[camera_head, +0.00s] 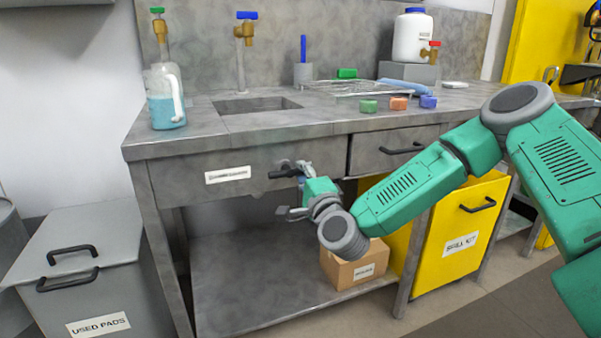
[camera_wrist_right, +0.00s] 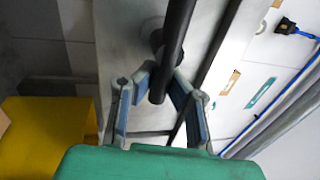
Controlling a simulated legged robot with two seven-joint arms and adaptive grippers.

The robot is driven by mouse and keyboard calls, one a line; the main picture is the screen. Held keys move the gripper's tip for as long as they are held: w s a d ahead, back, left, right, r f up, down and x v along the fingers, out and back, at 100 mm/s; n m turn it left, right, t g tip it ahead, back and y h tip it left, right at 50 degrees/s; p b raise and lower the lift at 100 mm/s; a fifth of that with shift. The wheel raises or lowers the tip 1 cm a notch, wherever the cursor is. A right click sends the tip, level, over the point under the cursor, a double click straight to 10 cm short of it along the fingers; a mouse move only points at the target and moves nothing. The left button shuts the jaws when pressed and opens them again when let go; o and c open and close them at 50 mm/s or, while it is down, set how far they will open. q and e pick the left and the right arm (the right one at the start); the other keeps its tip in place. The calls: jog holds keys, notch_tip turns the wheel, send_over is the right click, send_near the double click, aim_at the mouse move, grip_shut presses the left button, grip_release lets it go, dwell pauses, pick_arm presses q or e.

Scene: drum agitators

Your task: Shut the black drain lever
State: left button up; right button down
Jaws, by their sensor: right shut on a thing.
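The black drain lever (camera_head: 281,173) sticks out to the left from the front of the sink bench, beside a white label, and lies about level. In the right wrist view the black lever (camera_wrist_right: 179,28) runs down from the top edge, and its free end lies between my fingers. My right gripper (camera_head: 300,171) is at the lever, under the bench's top edge. In the wrist view my right gripper (camera_wrist_right: 165,76) is shut on the lever, one finger on each side. The fingers hide part of the lever's mount in the head view. My left gripper is not in view.
The bench (camera_head: 235,133) carries a bottle of blue liquid (camera_head: 166,100), a tap and small coloured blocks. A drawer handle (camera_head: 402,150) is right of the lever. A yellow bin (camera_head: 455,235) and a cardboard box (camera_head: 352,270) stand below. A grey bin (camera_head: 80,285) stands left.

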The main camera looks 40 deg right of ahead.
jog(key=shift+s+f, duration=0.15)
jog(key=shift+f, duration=0.35)
jog(key=c, duration=1.5)
grip_release()
jog(key=shift+d+r, duration=0.1)
jog(key=shift+r, duration=0.05)
jog(key=v, duration=1.2)
